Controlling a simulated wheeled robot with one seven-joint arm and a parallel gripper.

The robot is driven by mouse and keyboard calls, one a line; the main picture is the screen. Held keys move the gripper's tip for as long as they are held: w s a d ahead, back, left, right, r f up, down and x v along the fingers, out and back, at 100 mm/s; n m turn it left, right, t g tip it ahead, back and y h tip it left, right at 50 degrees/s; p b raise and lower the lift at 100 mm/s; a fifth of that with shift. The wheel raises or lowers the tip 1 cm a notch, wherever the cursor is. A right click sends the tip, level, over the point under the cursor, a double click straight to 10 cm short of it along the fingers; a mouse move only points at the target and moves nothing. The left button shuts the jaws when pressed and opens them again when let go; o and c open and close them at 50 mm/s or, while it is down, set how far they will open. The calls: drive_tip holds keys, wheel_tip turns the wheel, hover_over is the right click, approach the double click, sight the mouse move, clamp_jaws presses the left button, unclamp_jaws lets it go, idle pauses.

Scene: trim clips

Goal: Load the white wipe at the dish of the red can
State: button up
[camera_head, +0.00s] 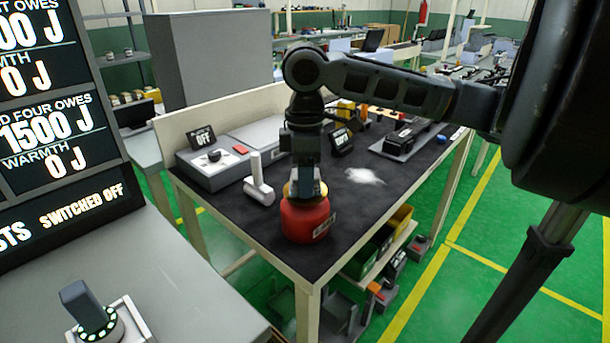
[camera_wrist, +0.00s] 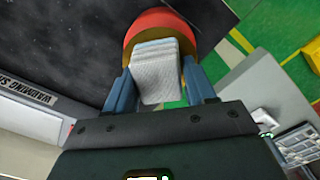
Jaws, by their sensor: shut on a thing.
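The red can (camera_head: 305,222) stands upright near the front corner of the dark bench top. Its yellowish top edge shows just around my gripper (camera_head: 307,192), which points down over it. In the wrist view, my gripper (camera_wrist: 160,88) is shut on the white wipe (camera_wrist: 158,75), a folded, layered pad between the two blue fingers. The wipe lies in front of the can's red and orange rim (camera_wrist: 150,22) and hides most of its top. I cannot tell whether the wipe touches the dish.
A pale patch (camera_head: 365,176) lies on the bench to the right. The bench edge is close in front of the can.

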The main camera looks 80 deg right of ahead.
drive_tip(key=shift+r+p, duration=2.8)
drive_tip(key=shift+r, duration=0.65)
